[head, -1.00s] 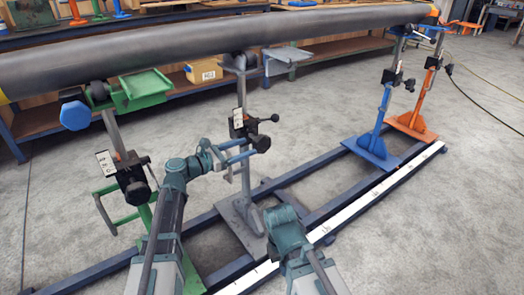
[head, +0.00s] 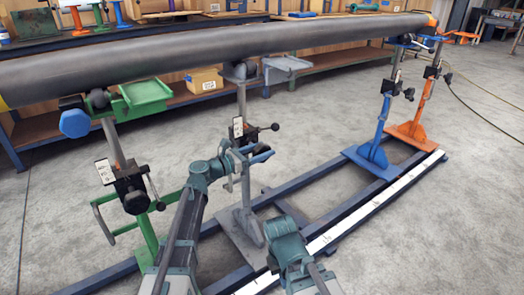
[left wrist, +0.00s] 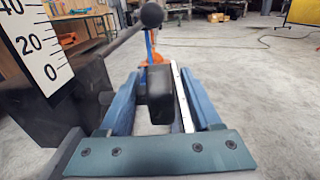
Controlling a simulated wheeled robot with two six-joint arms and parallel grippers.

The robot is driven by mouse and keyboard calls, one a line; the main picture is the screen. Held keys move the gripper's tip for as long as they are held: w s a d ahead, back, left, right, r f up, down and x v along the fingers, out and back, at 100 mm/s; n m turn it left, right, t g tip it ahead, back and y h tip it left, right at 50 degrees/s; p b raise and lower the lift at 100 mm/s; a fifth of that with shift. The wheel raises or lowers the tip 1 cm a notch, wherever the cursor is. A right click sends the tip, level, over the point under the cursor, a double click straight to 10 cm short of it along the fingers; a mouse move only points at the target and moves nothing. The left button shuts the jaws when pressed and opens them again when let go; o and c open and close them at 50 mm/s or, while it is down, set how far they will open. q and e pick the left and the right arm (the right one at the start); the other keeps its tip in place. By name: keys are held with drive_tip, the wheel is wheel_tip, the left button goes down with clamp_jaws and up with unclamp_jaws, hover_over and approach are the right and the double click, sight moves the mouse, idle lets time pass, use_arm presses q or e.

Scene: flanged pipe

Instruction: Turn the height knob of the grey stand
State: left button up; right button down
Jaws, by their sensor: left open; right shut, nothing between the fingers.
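The grey stand (head: 242,190) stands on the rail under the pipe, left of the picture's middle. Its black height knob (head: 264,151) is on the right side of its clamp block and also shows in the left wrist view (left wrist: 153,98). My left gripper (head: 258,154) is open, with its blue fingers on either side of the knob; contact cannot be made out. The clamp lever (head: 262,128) with its black ball end is just above the fingers. My right gripper (head: 285,240) is lower, near the stand's foot, empty, its fingers hard to make out.
The long dark pipe (head: 200,52) runs across the top. A green stand (head: 146,230) is close on the left; blue (head: 380,125) and orange (head: 424,105) stands are further right. The white scale (head: 350,218) lies along the blue rail. Floor right of it is clear.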

use_arm(q)
drive_tip(key=shift+d, duration=0.1)
clamp_jaws()
drive_tip(key=shift+r+p, duration=0.2)
drive_tip(key=shift+p, duration=0.3)
drive_tip(key=g+y+p, duration=0.1)
drive_tip(key=p, duration=0.2)
drive_tip(key=g+y+p, duration=0.1)
drive_tip(key=y+p, duration=0.1)
drive_tip(key=p, duration=0.2)
drive_tip(key=shift+w+d+r, duration=0.2)
drive_tip(key=shift+r, duration=0.15)
drive_tip(key=g+y+p, duration=0.1)
drive_tip(key=y+p, duration=0.1)
drive_tip(key=p, duration=0.1)
drive_tip(key=g+y+p, duration=0.2)
drive_tip(key=p, duration=0.1)
drive_tip(key=f+g+y+p, duration=0.1)
drive_tip(key=y+p, duration=0.1)
drive_tip(key=p, duration=0.2)
drive_tip(key=shift+w+d, duration=0.3)
drive_tip(key=g+y+p, duration=0.2)
drive_tip(key=shift+f+y, duration=0.3)
drive_tip(key=shift+f, duration=0.1)
drive_tip(key=shift+s+f+g+y+p, duration=0.1)
drive_tip(key=shift+f+g+y+p, duration=0.2)
drive_tip(key=shift+g+y, duration=0.6)
drive_tip(key=shift+a, duration=0.1)
